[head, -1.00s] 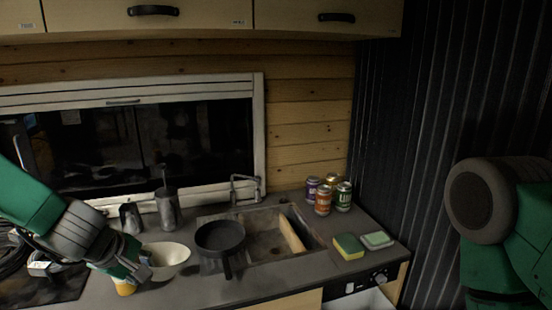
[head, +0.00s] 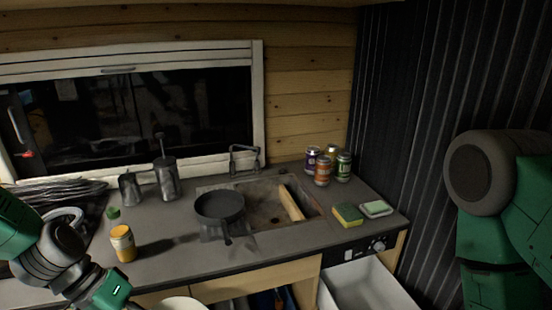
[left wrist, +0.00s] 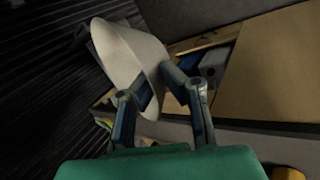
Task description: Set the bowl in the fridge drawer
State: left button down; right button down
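The white bowl (head: 180,303) shows at the bottom edge of the head view, in front of the counter, mostly cut off. In the left wrist view the bowl (left wrist: 128,62) is tilted, with its wall between the fingers of my left gripper (left wrist: 160,92). That gripper appears shut on the bowl's rim. In the head view my left arm reaches in from the lower left, and the fingertips are below the frame. The fridge drawer (head: 368,286) is pulled open under the right end of the counter, with a pale, empty-looking inside. My right gripper is out of view; only my right arm shows.
A yellow can (head: 122,243) stands on the counter. A dark pan (head: 219,207) sits beside the sink (head: 270,208). Several cans (head: 323,170) and two sponges (head: 348,214) are at the right. An open compartment (head: 258,298) is below the counter, left of the fridge drawer.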

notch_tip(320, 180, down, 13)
jog(key=b, duration=1.2)
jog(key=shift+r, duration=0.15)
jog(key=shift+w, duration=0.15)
